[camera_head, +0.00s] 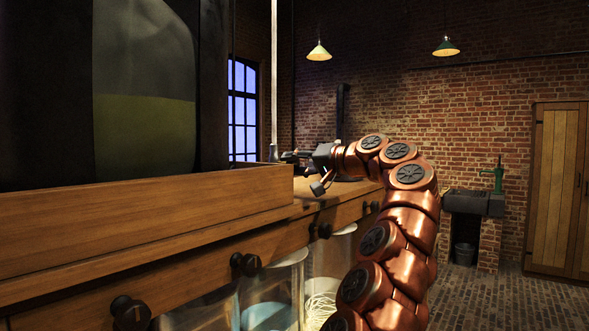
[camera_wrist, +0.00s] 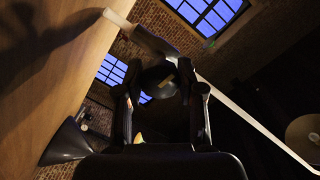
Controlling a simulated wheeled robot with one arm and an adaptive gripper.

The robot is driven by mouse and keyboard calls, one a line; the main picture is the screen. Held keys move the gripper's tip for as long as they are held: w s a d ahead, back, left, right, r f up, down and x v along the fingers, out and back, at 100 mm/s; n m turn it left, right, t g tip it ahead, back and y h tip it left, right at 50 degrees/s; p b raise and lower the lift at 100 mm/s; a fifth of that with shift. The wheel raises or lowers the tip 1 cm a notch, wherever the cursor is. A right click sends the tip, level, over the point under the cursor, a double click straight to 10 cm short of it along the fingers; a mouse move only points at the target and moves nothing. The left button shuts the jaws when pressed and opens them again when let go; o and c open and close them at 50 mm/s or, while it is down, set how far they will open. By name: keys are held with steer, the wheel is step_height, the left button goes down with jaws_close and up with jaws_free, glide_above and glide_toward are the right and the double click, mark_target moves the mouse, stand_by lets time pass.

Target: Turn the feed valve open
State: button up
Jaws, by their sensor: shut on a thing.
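A pale upright pipe (camera_head: 274,75) comes down at the back edge of the wooden bench. It crosses the wrist view as a diagonal pale bar (camera_wrist: 255,122). The feed valve (camera_wrist: 158,80) is a dark rounded piece with a small yellow mark, next to this pipe in the wrist view. My gripper (camera_head: 296,157) is beside the lower end of the pipe. In the wrist view the fingers of my gripper (camera_wrist: 163,92) are shut on the valve from both sides. The valve's exact turn angle is too dark to tell.
A large dark jar with yellowish liquid (camera_head: 145,120) stands behind a wooden ledge (camera_head: 150,205) at left. Glass jars (camera_head: 270,300) stand under the bench, with dark knobs (camera_head: 245,264) along its front. A sink (camera_head: 473,203) and wooden door (camera_head: 556,190) are at right.

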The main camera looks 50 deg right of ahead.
steer(key=shift+f+n, duration=0.15)
steer(key=shift+n, duration=0.55)
steer(key=o, duration=1.2)
steer(key=shift+c, duration=0.2)
steer(key=s+d+r, duration=0.1)
steer(key=s, duration=1.1)
steer(key=shift+r, duration=0.2)
